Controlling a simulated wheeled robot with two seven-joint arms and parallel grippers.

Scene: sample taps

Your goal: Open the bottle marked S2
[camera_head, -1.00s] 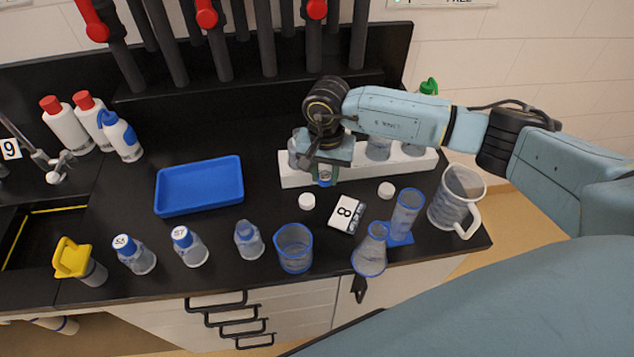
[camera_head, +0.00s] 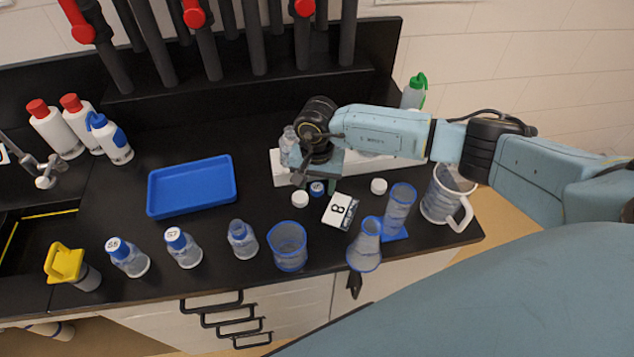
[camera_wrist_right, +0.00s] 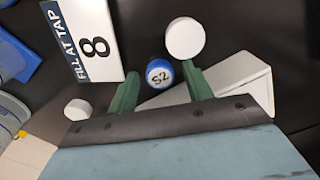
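A blue cap marked S2 (camera_head: 317,188) sits on the black bench, label up, and it also shows in the right wrist view (camera_wrist_right: 159,74). No bottle is visible under it. My right gripper (camera_head: 318,180) is just above the bench with its fingers on either side of the cap. In the right wrist view the green fingers (camera_wrist_right: 160,82) stand apart with gaps to the cap. A clear bottle (camera_head: 288,138) stands at the left end of the white rack (camera_head: 281,170), partly behind the gripper. I cannot read a mark on it. My left gripper is not in view.
White caps (camera_head: 300,199) (camera_head: 379,186) lie on both sides of the blue one. A sign with 8 (camera_head: 339,210) lies in front. Marked bottles (camera_head: 183,248), a beaker (camera_head: 289,247), a flask (camera_head: 364,246) and a jug (camera_head: 446,196) line the front. A blue tray (camera_head: 191,207) is left.

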